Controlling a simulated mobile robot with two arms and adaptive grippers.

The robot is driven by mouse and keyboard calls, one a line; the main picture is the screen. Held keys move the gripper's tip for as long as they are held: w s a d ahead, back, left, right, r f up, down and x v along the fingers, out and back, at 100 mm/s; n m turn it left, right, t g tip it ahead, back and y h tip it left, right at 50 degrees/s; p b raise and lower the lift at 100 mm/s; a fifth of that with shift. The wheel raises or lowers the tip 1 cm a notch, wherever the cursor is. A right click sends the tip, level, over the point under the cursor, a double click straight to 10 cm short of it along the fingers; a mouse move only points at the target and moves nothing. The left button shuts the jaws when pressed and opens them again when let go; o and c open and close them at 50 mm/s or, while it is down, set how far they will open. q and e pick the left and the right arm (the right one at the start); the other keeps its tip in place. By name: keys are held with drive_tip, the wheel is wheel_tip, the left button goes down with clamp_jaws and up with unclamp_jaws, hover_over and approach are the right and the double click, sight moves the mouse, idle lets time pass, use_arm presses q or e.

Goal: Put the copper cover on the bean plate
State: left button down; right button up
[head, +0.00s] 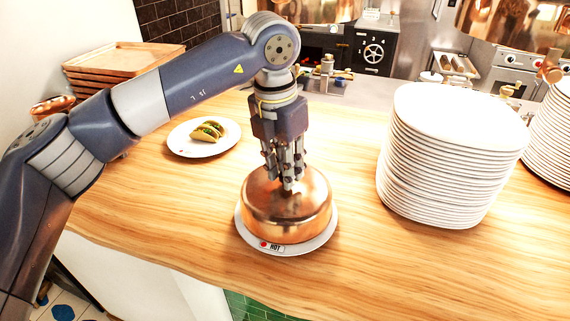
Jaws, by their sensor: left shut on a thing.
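The copper cover (288,215), a shiny round dome, sits over a white plate (243,240) near the front edge of the wooden counter. A small tag reading HOT with a red dot (271,246) shows on the plate's front rim. My left gripper (289,186) points straight down and is shut on the top of the cover; its fingers hide the knob. The cover looks level and within the plate's rim; whether it touches the plate I cannot tell. Any beans on the plate are hidden under the cover. My right gripper is not in view.
A plate of tacos (204,137) stands behind at the left. A tall stack of white plates (450,150) stands at the right, with another stack (552,135) at the far right edge. Wooden trays (118,60) are piled at the back left. Counter (350,255) right of the cover is clear.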

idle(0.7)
use_arm(q)
drive_tip(key=shift+s, duration=0.1)
drive_tip(key=shift+f+b, duration=0.3)
drive_tip(key=shift+b, duration=0.25)
idle(0.6)
drive_tip(key=shift+f, duration=0.1)
idle(0.5)
drive_tip(key=c, duration=1.3)
unclamp_jaws()
drive_tip(key=shift+o, duration=0.5)
drive_tip(key=o, duration=0.5)
drive_tip(key=shift+c, duration=0.2)
